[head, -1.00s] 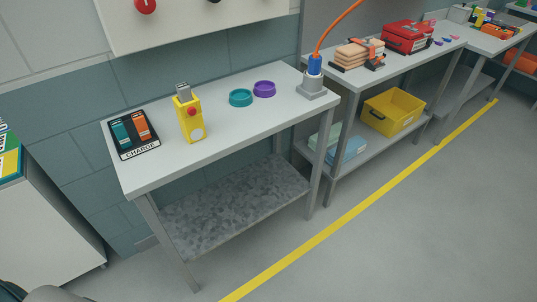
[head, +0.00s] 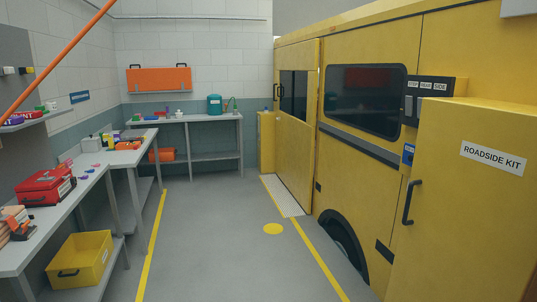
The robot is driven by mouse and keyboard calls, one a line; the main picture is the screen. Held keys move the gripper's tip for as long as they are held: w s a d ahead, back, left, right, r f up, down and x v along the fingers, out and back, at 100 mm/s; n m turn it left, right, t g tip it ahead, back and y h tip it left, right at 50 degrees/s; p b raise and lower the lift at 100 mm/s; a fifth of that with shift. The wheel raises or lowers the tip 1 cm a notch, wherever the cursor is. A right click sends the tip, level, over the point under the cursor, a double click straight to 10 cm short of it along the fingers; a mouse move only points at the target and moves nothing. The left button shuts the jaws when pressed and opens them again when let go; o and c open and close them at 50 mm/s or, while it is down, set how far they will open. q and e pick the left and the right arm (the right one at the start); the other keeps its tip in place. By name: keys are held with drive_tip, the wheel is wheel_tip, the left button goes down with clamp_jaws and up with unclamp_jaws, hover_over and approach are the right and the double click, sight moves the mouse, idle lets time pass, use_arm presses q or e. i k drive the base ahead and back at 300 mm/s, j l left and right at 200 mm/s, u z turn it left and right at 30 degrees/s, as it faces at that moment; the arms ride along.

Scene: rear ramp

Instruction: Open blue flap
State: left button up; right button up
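A small blue panel (head: 408,153) with a pale mark sits on the side of the yellow van (head: 352,150), right of the wheel arch and below a dark switch box. It is partly bordered by the yellow cabinet in front of it. It looks closed, but it is too small to be sure, and I cannot tell for certain that it is the flap. Neither of my grippers shows in the head view.
A yellow cabinet (head: 470,210) labelled ROADSIDE KIT stands close at the right, with a dark handle (head: 411,202). Benches line the left, with a red toolbox (head: 45,187) and a yellow bin (head: 82,260). The grey floor (head: 215,245) between is clear.

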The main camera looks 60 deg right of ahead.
sight(408, 149)
drive_tip(key=z, duration=2.7)
drive_tip(key=i+j+z, duration=0.2)
drive_tip(key=j, duration=0.2)
drive_tip(key=j+z, duration=0.15)
drive_tip(key=j, duration=0.2)
drive_tip(key=i+j, duration=0.05)
